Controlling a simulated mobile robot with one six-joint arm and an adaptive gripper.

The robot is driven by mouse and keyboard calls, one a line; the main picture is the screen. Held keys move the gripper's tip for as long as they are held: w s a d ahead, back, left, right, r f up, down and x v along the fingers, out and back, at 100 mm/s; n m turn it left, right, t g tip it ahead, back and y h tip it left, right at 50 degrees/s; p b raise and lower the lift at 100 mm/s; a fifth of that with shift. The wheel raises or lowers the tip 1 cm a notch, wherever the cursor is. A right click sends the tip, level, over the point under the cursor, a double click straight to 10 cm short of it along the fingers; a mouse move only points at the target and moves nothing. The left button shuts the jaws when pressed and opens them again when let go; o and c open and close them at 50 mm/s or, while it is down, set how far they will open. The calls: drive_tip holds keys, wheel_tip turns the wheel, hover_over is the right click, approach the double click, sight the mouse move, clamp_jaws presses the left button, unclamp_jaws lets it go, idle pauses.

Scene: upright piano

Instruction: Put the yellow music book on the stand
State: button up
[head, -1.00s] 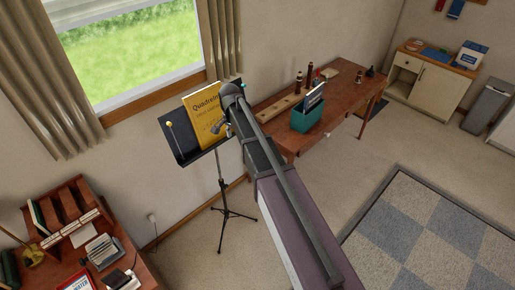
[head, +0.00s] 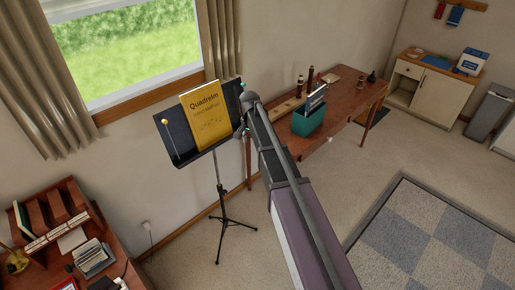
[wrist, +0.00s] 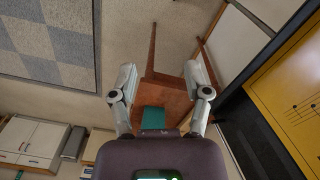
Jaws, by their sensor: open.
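The yellow music book (head: 207,118), titled "Quadrolm", leans upright against the black music stand (head: 172,136), its lower edge at the stand's ledge. In the wrist view the yellow book (wrist: 290,100) is at the right edge, partly cut off, with the black stand (wrist: 245,130) beside it. My gripper (head: 241,129) is just right of the book in the head view, small and partly hidden by my arm. In the wrist view my gripper (wrist: 162,82) has its two fingers spread wide with nothing between them, apart from the book.
A thin rod with a yellow tip (head: 166,130) stands at the stand's left side. A brown desk (head: 345,115) with a teal box (head: 308,123) is behind to the right. Another desk with papers (head: 92,258) is lower left. Carpet is clear around the tripod (head: 222,220).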

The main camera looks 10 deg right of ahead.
drive_tip(key=shift+n, duration=0.4)
drive_tip(key=shift+w+d+f+b, duration=0.4)
drive_tip(key=shift+d+f+b, duration=0.3)
drive_tip(key=shift+d+f, duration=0.15)
drive_tip(key=shift+w+d+f+b, duration=0.4)
drive_tip(key=shift+d+f+b, duration=0.3)
drive_tip(key=shift+f, duration=0.1)
drive_tip(key=shift+s, duration=0.1)
drive_tip(key=s+d+f+n+b, duration=0.1)
drive_tip(key=s+n, duration=0.5)
drive_tip(key=s, duration=2.2)
drive_tip(key=shift+d+f, duration=0.3)
